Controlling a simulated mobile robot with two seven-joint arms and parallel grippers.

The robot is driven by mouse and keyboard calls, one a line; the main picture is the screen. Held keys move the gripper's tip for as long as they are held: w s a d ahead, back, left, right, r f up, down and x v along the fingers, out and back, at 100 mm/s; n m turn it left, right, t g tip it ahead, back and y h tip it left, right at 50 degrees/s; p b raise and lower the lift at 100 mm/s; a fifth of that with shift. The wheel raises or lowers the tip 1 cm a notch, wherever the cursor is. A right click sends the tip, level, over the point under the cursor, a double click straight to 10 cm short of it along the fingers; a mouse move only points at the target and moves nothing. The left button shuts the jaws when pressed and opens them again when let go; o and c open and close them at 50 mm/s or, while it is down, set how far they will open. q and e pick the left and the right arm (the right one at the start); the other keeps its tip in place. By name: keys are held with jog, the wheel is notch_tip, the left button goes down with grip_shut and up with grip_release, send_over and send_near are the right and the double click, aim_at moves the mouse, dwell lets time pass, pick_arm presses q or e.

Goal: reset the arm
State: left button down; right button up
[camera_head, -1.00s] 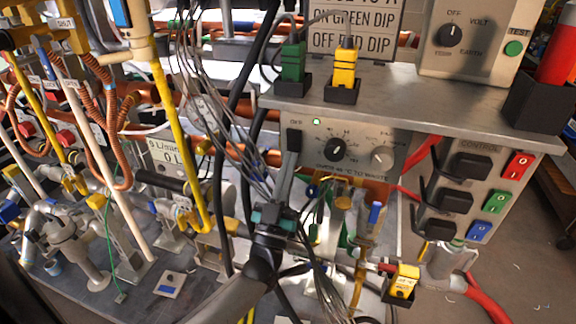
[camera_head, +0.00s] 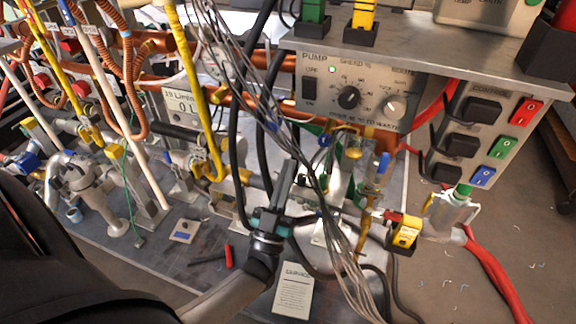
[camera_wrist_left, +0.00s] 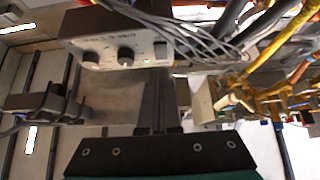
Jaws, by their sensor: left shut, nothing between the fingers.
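My left gripper (camera_head: 288,170) reaches in from the bottom of the head view, its two dark fingers pointing up and together. It is shut and holds nothing. It is in front of and below the grey pump panel (camera_head: 428,88), apart from it in the picture. In the left wrist view, the closed fingers (camera_wrist_left: 163,85) point toward the same panel (camera_wrist_left: 109,47) with its knobs. Thin grey cables hang close to the right of the gripper and cross near its wrist. My right gripper is not in view.
A control box (camera_head: 478,135) with coloured switches is on the right. Yellow pipes (camera_head: 188,75), copper pipes and black hoses crowd the left and middle. A white card (camera_head: 293,292) and a red-handled tool (camera_head: 229,257) lie low down. Open floor (camera_head: 510,240) is at the right.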

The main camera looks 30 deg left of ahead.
pick_arm(q)
jog(key=shift+d, duration=0.1)
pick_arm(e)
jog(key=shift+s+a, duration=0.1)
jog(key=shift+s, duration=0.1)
